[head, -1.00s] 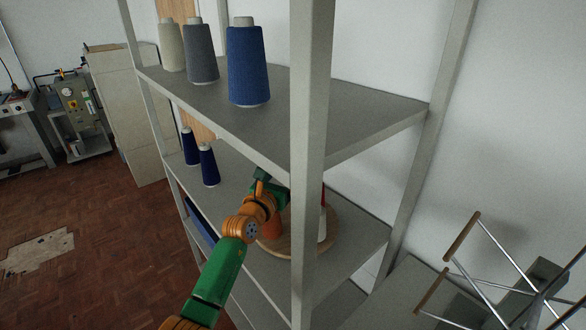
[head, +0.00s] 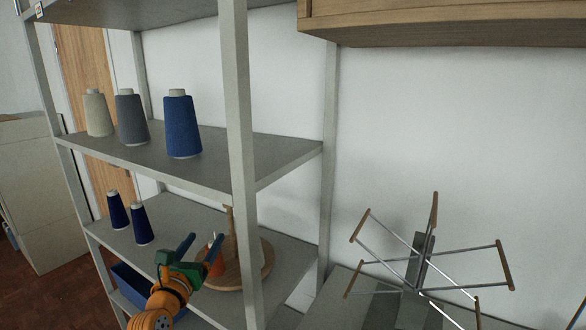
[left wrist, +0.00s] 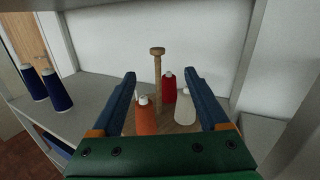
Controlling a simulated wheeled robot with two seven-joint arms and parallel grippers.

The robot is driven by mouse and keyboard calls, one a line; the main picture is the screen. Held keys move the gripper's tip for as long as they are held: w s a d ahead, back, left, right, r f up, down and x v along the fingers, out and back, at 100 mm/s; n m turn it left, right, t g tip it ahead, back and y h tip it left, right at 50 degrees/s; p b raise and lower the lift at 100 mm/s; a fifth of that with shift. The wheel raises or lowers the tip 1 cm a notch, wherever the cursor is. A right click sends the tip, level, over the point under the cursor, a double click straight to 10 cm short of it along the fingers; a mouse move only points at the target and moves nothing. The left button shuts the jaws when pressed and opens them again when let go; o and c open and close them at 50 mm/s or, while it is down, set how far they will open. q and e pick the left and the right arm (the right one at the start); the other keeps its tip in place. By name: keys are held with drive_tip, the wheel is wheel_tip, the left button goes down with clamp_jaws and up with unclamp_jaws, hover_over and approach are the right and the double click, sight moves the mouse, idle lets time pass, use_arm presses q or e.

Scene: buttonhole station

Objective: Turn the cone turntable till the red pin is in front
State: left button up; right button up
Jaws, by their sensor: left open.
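The cone turntable (head: 263,262) is a round wooden board on the lower shelf, partly behind a shelf upright. A wooden post (left wrist: 158,70) with a knob stands at its middle. In the left wrist view an orange cone (left wrist: 146,118) stands at the near left, a red cone (left wrist: 169,88) behind the post's right side, and a white cone (left wrist: 184,107) at the right. I cannot make out a separate red pin. My left gripper (head: 201,245) is open, its fingers pointing towards the turntable; the wrist view frames the cones between them. My right gripper is out of view.
The grey shelf upright (head: 238,150) stands close to the right of my left gripper. Two dark blue cones (head: 141,223) stand left on the same shelf. Larger cones (head: 182,125) stand on the shelf above. A spoked winder (head: 425,265) stands at the right.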

use_arm(q)
drive_tip(key=s+a+n+y, duration=0.4)
drive_tip(key=s+n+y, duration=0.2)
drive_tip(key=n, duration=0.6)
drive_tip(key=s+a+n+y, duration=0.3)
drive_tip(key=s+n+y, duration=0.25)
drive_tip(key=n, duration=0.55)
drive_tip(key=s+a+f+n+g, duration=0.2)
drive_tip(key=s+f+n+g, duration=0.5)
drive_tip(key=f, duration=0.5)
drive_tip(key=s+d+f+n+g+h, duration=0.2)
drive_tip(key=s+d+f+g+h, duration=0.25)
drive_tip(key=s+d+f, duration=0.4)
drive_tip(key=s+d+f+n+g+h, duration=0.2)
drive_tip(key=s+d+f+g+h, duration=0.3)
drive_tip(key=s, duration=0.6)
wheel_tip(320, 180, down, 18)
drive_tip(key=s+b, duration=0.2)
drive_tip(key=b, duration=0.1)
drive_tip(key=s+a+f+b, duration=0.2)
drive_tip(key=s+f, duration=1)
drive_tip(key=f, duration=0.1)
drive_tip(key=shift+a+f+g+b, duration=0.15)
drive_tip(key=shift+f+g+b, duration=0.1)
drive_tip(key=shift+g+b, duration=0.15)
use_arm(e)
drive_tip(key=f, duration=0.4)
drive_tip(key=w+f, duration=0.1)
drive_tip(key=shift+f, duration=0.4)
